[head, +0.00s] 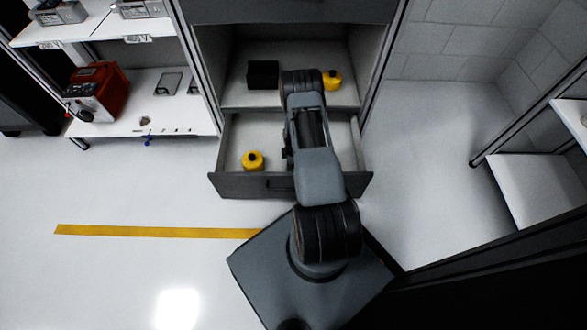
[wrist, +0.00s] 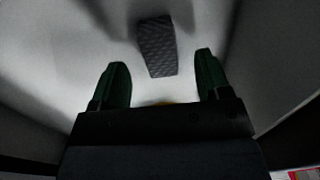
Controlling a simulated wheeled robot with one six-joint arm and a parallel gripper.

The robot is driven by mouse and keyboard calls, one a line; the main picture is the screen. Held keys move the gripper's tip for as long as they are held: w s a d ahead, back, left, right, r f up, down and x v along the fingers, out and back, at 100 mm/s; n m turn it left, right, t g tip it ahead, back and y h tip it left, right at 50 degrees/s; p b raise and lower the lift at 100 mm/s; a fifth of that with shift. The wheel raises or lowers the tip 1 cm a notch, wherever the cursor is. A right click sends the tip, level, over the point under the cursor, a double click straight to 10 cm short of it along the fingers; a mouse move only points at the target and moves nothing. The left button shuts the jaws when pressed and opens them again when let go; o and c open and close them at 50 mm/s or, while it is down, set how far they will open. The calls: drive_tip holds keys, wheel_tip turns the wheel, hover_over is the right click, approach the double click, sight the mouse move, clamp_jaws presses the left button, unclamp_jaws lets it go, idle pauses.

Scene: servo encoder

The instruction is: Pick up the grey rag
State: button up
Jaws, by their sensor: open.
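A dark grey, textured, roughly rectangular piece that looks like the grey rag (wrist: 156,42) lies on a pale surface in the wrist view, at the top centre. My gripper (wrist: 161,66) is open, with its two green fingers apart and nothing held between them. In the picture the rag lies between and beyond the fingertips; I cannot tell the height gap. In the head view I cannot make out the rag, and my arm covers the middle of the open drawer (head: 230,185).
A yellow canister (head: 253,161) stands in the drawer's left part. Another yellow canister (head: 331,80) and a black box (head: 263,75) stand on the compartment floor above. A red device (head: 101,88) sits on the left shelf.

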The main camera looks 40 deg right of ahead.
wheel_tip(320, 180, down, 3)
drive_tip(key=shift+f+b, duration=0.2)
drive_tip(key=shift+b, duration=0.4)
drive_tip(key=shift+c, duration=0.5)
drive_tip(key=c, duration=0.9)
